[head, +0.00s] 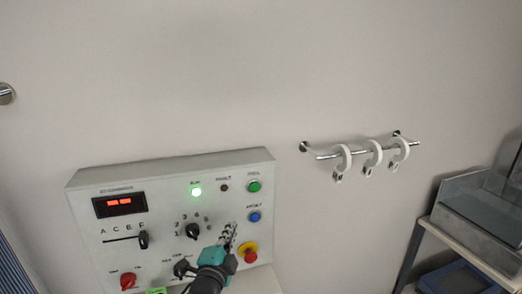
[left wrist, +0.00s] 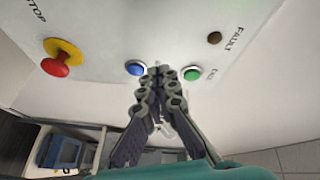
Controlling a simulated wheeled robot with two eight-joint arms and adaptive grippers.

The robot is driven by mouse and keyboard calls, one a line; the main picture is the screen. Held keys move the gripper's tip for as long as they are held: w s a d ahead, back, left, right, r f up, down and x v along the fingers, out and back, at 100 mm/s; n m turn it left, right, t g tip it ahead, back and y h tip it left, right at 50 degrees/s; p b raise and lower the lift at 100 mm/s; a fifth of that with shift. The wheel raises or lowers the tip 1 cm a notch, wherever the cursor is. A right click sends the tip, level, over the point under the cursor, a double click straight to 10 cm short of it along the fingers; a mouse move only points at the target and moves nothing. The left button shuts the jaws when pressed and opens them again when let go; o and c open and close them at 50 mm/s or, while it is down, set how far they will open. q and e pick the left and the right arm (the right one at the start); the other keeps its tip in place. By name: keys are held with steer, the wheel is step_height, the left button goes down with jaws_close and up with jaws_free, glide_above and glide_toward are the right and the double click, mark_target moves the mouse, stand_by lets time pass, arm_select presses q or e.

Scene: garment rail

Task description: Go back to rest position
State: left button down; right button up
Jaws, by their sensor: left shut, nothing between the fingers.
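My left gripper (head: 229,238) is in front of the lower right part of a white control panel (head: 160,188) in the head view. Its fingers are shut with nothing between them. In the left wrist view the closed fingers (left wrist: 158,75) point toward the panel between a blue button (left wrist: 135,68) and a green button (left wrist: 192,74). I cannot tell whether the fingertips touch the panel. My right gripper is in neither view.
A wall rail (head: 365,151) with white rings hangs right of the panel. A shelf unit (head: 470,245) with a glass-sided bin stands at the far right. A red emergency stop (head: 250,256) sits close to the left gripper. The wall above is clear.

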arm_select(q)
steer(key=s+a+f+n+g+y+b, duration=0.1)
steer(key=s+a+f+n+g, duration=0.3)
steer(key=s+f+n, duration=0.4)
steer(key=s+a+f+n+g+y+b, duration=0.1)
steer(key=s+a+f+n+g, duration=0.4)
steer(key=s, duration=1.1)
step_height(320, 180, down, 6)
steer(key=n+g, duration=0.1)
steer(key=n, duration=0.2)
steer(key=shift+a+f+g+y, duration=0.15)
steer(key=shift+f+g+y, duration=0.05)
steer(key=shift+g+y, duration=0.2)
stand_by(4.6)
